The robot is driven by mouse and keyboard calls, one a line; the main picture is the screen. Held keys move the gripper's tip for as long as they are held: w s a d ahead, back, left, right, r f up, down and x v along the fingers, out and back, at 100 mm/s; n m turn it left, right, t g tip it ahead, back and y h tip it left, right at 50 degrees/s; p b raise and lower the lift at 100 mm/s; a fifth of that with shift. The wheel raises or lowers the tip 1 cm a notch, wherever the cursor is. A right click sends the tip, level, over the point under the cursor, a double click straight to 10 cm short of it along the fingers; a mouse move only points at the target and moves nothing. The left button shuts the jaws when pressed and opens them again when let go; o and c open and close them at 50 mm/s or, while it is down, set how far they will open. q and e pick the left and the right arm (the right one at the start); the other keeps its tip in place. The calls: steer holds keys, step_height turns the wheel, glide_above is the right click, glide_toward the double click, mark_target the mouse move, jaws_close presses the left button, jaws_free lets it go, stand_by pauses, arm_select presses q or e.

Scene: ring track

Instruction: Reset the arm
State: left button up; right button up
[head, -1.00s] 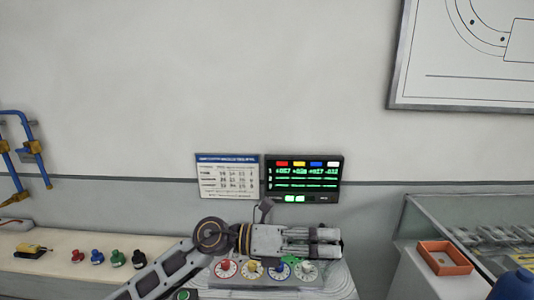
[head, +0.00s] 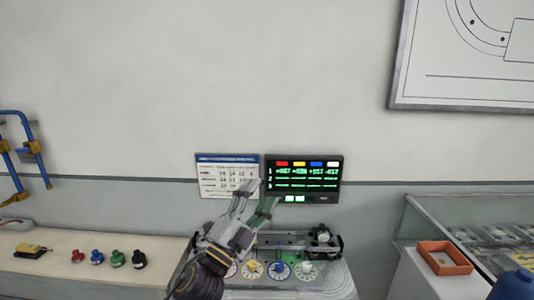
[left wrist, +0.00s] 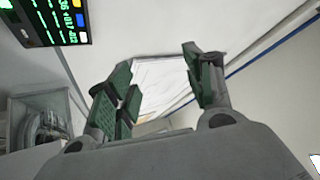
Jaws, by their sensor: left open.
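My left gripper (head: 258,196) is open and empty in the head view. Its arm comes up from below, and its fingers point up and to the right, in front of the wall between a printed chart (head: 215,176) and a black display (head: 305,190). In the left wrist view, the green-padded fingers (left wrist: 158,78) stand apart with nothing between them. Below the gripper is a panel with several coloured dials (head: 281,270); my arm hides part of its left side. My right gripper is not in view.
A bench (head: 60,266) at the left holds a yellow device (head: 32,250) and several coloured knobs (head: 97,257). At the right are an orange tray (head: 444,258) and a glass case (head: 440,216). The wall above is free up to a framed drawing (head: 465,97).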

arm_select(q)
steer(key=a+f+n+g+y, duration=0.2)
steer(key=a+f+n+y, duration=0.45)
steer(key=f, duration=0.45)
steer(key=a+f+n+g+y, duration=0.3)
steer(key=a+f+n+y, duration=0.4)
steer(key=f, duration=0.3)
steer(key=s+a+f+n+g, duration=0.25)
steer(key=s+f+g, duration=0.35)
steer(key=s+f, duration=0.45)
steer(key=s+a+f+n+g, duration=0.2)
steer(key=s+a+f+g, duration=0.25)
steer(key=s+f, duration=0.6)
steer(key=s+f+g+p, duration=0.1)
steer(key=s+f+p, duration=0.1)
steer(key=f, duration=1.2)
steer(key=s+f+g+p, duration=0.1)
steer(key=s+f, duration=0.2)
steer(key=f, duration=1.1)
steer(key=s+a+f+p, duration=0.1)
steer(key=s+f, duration=0.7)
steer(key=s, duration=0.3)
steer(key=s+a+f+g+p, duration=0.1)
steer(key=s+a+f+p, duration=0.1)
steer(key=s+f, duration=0.6)
steer(key=shift+s+a+f, duration=0.2)
steer(key=shift+s+a, duration=0.1)
steer(key=shift+s, duration=1.05)
